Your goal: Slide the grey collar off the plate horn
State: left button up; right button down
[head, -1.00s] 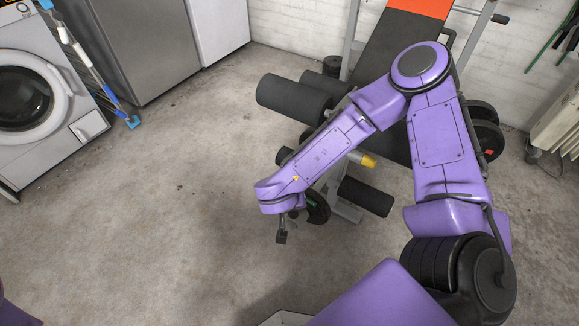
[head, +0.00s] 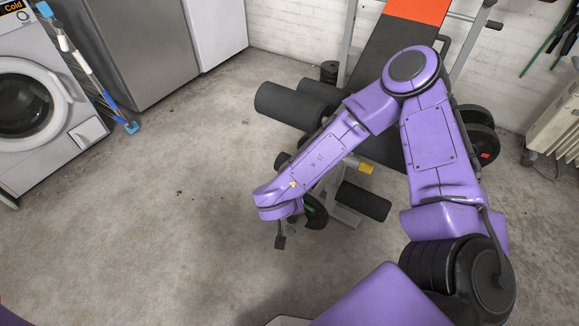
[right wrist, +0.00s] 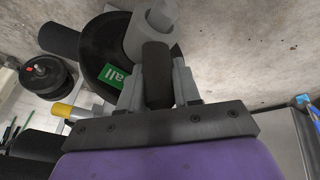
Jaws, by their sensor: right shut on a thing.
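The grey collar (right wrist: 142,42) is a thick ring close against a black weight plate (right wrist: 98,48) with a green label. The grey end of the plate horn (right wrist: 162,12) sticks out beyond it. My right gripper (right wrist: 158,88) is shut on a dark rounded piece that appears to be the collar's grip. How far the collar sits along the horn is hard to tell. In the head view the plate (head: 316,212) shows partly behind my right wrist, and the collar is mostly hidden. My left gripper is not in view.
The weight bench has a black roller (head: 364,201), thick pads (head: 288,105) and a yellow part (head: 366,168) near my right forearm. A washing machine (head: 25,100) stands far left, a radiator (head: 556,130) far right. The concrete floor (head: 150,230) left of the horn is clear.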

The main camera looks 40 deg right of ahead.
dwell(0.3)
jog(key=shift+s+a+p, duration=0.1)
jog(key=shift+s+a, duration=0.2)
jog(key=shift+a, duration=0.45)
jog(key=shift+s+a+p, duration=0.15)
jog(key=shift+s+a, duration=0.2)
jog(key=shift+a, duration=0.45)
jog(key=shift+s+a+p, duration=0.1)
jog(key=shift+s+a, duration=0.2)
jog(key=shift+a, duration=0.45)
jog(key=shift+s+a+p, duration=0.2)
jog(key=shift+s+a, duration=0.15)
jog(key=shift+a, duration=0.4)
jog(key=shift+s+a+p, duration=0.15)
jog(key=shift+s+a, duration=0.15)
jog(key=shift+a, duration=0.5)
jog(key=shift+s+a+p, duration=0.2)
jog(key=shift+s+a, duration=0.15)
jog(key=shift+a, duration=0.4)
notch_tip(320, 180, up, 5)
jog(key=p, duration=0.6)
